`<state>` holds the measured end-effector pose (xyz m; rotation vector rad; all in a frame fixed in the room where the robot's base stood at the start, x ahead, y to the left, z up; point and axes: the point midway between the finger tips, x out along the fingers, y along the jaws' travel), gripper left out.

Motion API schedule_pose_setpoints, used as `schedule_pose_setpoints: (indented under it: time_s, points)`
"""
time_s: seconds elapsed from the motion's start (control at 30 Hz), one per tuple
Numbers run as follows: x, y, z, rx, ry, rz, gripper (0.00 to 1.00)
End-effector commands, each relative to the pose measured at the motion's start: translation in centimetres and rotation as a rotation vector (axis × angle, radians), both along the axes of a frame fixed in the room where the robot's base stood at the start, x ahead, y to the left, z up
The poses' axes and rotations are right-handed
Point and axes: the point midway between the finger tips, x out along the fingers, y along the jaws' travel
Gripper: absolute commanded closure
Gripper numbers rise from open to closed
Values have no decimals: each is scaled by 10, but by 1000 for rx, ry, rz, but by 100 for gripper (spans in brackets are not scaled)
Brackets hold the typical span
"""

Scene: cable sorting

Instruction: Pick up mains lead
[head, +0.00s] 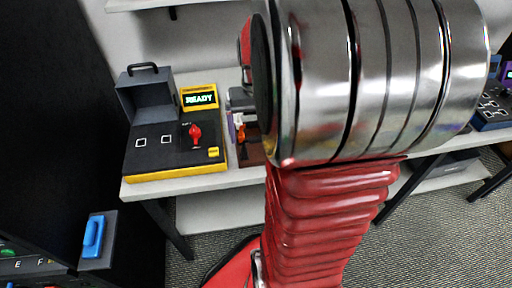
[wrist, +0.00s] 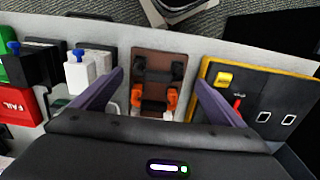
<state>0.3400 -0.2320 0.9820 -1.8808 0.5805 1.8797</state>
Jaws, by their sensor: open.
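In the wrist view my gripper (wrist: 159,77) is open, with its two purple-grey fingers spread on either side of a brown tray (wrist: 158,56). On the tray is a dark lead-like item (wrist: 158,76) with black ends at the top and orange parts below. I cannot tell for certain that it is the mains lead. Nothing shows between the fingertips as held. In the head view the arm hides most of the gripper. A bit of the brown tray (head: 253,155) and some orange show left of the arm.
Right of the tray in the wrist view is the black and yellow tester (wrist: 255,92), which reads READY in the head view (head: 200,98). To the left stand a white block with a blue knob (wrist: 82,72), a dark one (wrist: 40,62) and a red FAIL bin (wrist: 14,100).

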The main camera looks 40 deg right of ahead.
Motion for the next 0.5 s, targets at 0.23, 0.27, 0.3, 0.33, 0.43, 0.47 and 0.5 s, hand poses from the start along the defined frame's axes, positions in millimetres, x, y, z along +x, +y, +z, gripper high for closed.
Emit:
schedule_pose_setpoints:
  time_s: [0.23,0.27,0.3,0.33,0.43,0.47,0.5]
  points:
    - [-2,-2,-33,2,3,0,7]
    - [-2,-2,-35,2,2,0,7]
    - [-1,-2,-38,1,2,0,7]
    - [-1,-2,-39,1,2,0,7]
    - [-1,-2,-40,1,1,0,7]
    - [-1,-2,-40,1,1,0,7]
    - [-1,-2,-40,1,1,0,7]
